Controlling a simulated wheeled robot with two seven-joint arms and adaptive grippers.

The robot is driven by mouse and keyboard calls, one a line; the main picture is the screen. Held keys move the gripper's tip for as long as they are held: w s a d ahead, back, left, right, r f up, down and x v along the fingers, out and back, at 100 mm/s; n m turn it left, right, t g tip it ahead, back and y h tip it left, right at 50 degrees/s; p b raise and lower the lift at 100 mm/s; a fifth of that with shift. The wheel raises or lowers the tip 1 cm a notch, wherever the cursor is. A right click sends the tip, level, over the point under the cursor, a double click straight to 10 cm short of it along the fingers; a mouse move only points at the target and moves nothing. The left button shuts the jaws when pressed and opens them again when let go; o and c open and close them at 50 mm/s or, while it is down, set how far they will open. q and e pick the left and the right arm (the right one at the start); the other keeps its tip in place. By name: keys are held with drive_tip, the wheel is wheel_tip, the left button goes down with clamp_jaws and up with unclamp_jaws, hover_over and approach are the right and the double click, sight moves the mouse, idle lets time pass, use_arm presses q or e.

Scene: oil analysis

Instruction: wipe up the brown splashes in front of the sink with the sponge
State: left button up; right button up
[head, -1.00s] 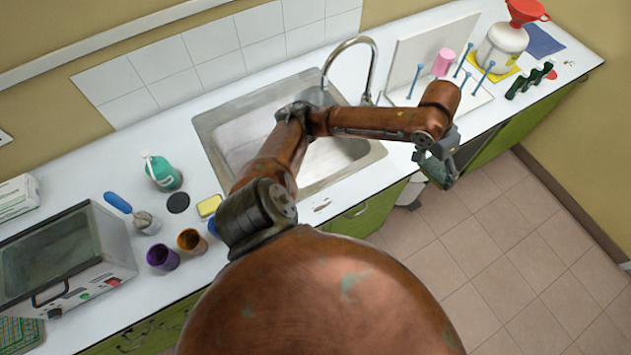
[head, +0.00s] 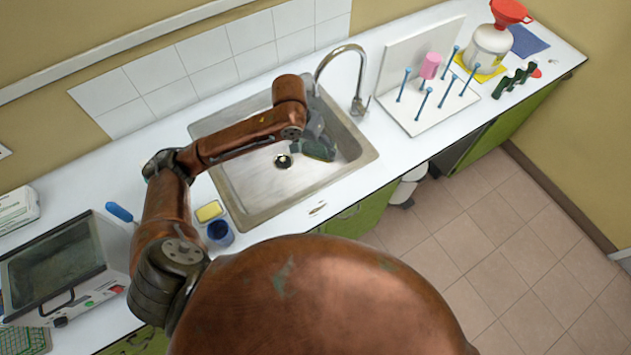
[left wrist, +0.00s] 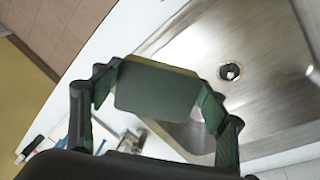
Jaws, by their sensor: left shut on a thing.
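My left gripper (head: 316,135) hangs over the right part of the sink (head: 237,196). In the left wrist view the gripper (left wrist: 158,92) is shut on the sponge (left wrist: 155,98), which has a dark green face and a thin yellow edge. The sponge spans the gap between the fingers. In the head view it is only a small dark green patch, partly hidden by the gripper. The brown splashes (head: 317,209) are small marks on the white counter strip in front of the sink, apart from the gripper. My right gripper is not in view.
The tap (head: 361,75) rises behind the sink. A small yellow block or dish (head: 209,211) and a blue cup (head: 220,232) stand left of the splashes. A peg rack (head: 412,108) stands right of the sink. The counter around the splashes is clear.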

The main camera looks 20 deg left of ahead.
use_arm(q)
drive_tip(key=s+d+f+m+g+y+p, duration=0.1)
drive_tip(key=s+d+f+m+y+p, duration=0.1)
drive_tip(key=s+d+f+p, duration=0.3)
drive_tip(key=s+f+m+p, duration=0.1)
drive_tip(key=s+f+p, duration=0.1)
drive_tip(key=s+f, duration=0.1)
drive_tip(key=shift+s+d+f+m+g, duration=0.3)
drive_tip(key=shift+d+f, duration=0.1)
drive_tip(key=shift+f, duration=0.2)
idle(0.4)
